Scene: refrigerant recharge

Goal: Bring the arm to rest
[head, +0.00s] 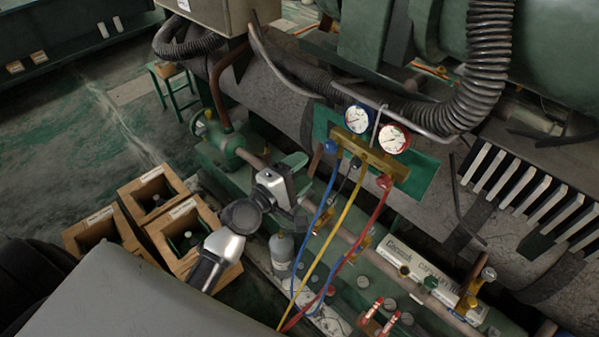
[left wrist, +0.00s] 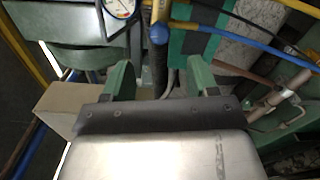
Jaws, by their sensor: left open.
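My left arm (head: 228,232) comes in from the lower left in the head view. Its gripper (head: 296,174) is over the green pipework, left of the gauge manifold (head: 370,152). In the left wrist view the gripper's two green fingers (left wrist: 162,80) stand apart. A dark hose below a blue knob (left wrist: 158,35) shows in line with the gap; I see no finger touching it. The manifold carries a blue-rimmed gauge (head: 358,120) and a red-rimmed gauge (head: 394,138). Blue, yellow and red hoses (head: 347,215) hang from it. My right gripper is out of view.
Wooden crates (head: 153,192) stand on the floor at left. A grey cylinder (head: 281,254) stands just below the gripper. Open floor (head: 60,140) is at upper left.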

